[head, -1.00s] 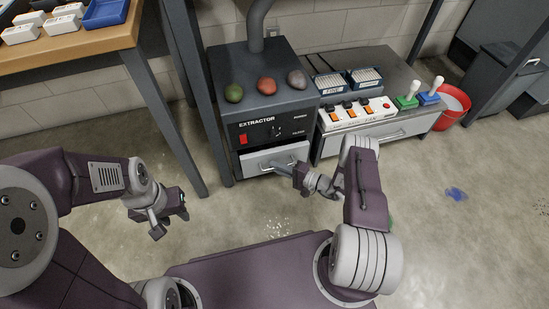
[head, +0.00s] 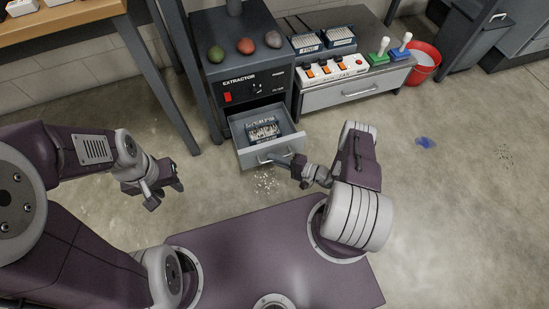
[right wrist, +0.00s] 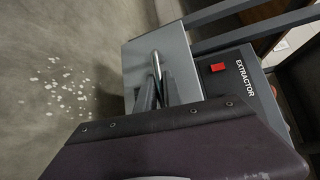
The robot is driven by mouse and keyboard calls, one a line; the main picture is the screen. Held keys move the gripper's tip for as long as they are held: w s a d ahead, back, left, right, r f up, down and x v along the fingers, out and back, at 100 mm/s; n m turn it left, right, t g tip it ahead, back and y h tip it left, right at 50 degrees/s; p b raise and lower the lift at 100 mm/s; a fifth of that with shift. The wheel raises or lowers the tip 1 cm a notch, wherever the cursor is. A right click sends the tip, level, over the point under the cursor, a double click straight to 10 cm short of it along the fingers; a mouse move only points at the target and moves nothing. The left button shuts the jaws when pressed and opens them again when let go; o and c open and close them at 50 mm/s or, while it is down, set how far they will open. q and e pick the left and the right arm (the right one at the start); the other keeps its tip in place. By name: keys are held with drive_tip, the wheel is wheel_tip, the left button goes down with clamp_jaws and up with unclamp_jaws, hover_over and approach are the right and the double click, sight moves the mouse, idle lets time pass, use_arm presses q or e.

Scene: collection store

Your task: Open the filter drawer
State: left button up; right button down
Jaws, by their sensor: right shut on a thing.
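The filter drawer (head: 240,131) of the dark extractor (head: 213,77) stands pulled out toward me in the head view. A filter block (head: 263,131) with a pale pleated top lies inside it. The bar handle (head: 264,158) runs across the drawer's grey front. My right gripper (head: 297,165) is shut on the handle near its right end; in the right wrist view the fingers (right wrist: 154,90) close around the handle beside the drawer front (right wrist: 175,65). My left gripper (head: 163,186) hangs clear of everything over the floor at left; its finger gap is too small to judge.
Three egg-shaped stones, green (head: 216,54), red (head: 246,46) and grey (head: 273,39), rest on the extractor. A low cabinet (head: 350,90) with a switch strip (head: 332,70) stands at right, beside a red bucket (head: 424,75). Pale crumbs (head: 266,181) lie on the floor before the drawer.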

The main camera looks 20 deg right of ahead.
drive_tip(key=shift+s, duration=0.1)
idle(0.3)
drive_tip(key=c, duration=1.8)
unclamp_jaws()
drive_tip(key=shift+o, duration=0.2)
drive_tip(key=p+v, duration=0.3)
drive_tip(key=v, duration=0.6)
